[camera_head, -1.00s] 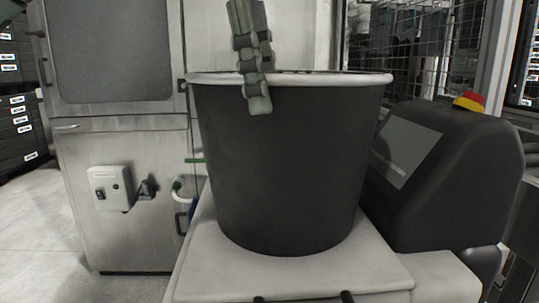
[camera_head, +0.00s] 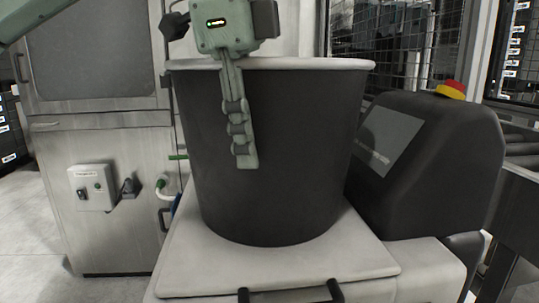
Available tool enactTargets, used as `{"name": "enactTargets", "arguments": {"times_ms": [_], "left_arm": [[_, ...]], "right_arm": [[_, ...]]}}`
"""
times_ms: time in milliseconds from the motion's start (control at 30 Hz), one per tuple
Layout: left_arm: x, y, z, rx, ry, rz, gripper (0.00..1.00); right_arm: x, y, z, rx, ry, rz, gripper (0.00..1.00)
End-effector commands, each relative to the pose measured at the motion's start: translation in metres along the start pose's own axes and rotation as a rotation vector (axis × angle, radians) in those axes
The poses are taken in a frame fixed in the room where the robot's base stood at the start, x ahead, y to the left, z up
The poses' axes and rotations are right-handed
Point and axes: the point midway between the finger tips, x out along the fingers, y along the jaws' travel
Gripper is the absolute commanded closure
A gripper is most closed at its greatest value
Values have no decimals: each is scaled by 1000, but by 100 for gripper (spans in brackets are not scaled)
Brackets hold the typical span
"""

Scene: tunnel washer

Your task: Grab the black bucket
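The black bucket (camera_head: 300,150) stands upright on a pale grey platform (camera_head: 320,262). It is large, with a white rim and an open top. My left gripper (camera_head: 243,150) is over the near rim, a little left of the middle. Its pale green body is above the rim, and one jointed finger hangs down in front of the outer wall. Whether that finger touches the wall is unclear. The other finger is hidden, so I cannot tell whether the gripper is shut on the rim. My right gripper is not in view.
A dark console (camera_head: 430,160) with a screen and a red and yellow button (camera_head: 450,90) stands close to the bucket's right. A metal cabinet (camera_head: 95,140) with a small switch box (camera_head: 92,187) stands behind left. Open floor shows at the far left.

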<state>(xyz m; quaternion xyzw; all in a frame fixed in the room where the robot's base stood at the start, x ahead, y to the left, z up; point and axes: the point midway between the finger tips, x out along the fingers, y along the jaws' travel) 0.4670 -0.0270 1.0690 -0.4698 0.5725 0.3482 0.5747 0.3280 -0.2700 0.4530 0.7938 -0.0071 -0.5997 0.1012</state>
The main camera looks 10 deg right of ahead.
Motion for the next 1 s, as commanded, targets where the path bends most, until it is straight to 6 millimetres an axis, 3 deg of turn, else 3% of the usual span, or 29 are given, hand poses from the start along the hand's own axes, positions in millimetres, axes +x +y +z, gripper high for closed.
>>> {"name": "enactTargets", "arguments": {"times_ms": [33, 300, 1000], "left_arm": [[0, 0, 0, 0, 0, 0, 70], [0, 0, 0, -1, 0, 0, 100], [-3, -1, 0, -1, 2, -6, 100]], "right_arm": [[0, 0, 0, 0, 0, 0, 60], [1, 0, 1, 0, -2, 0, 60], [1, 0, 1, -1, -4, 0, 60]]}}
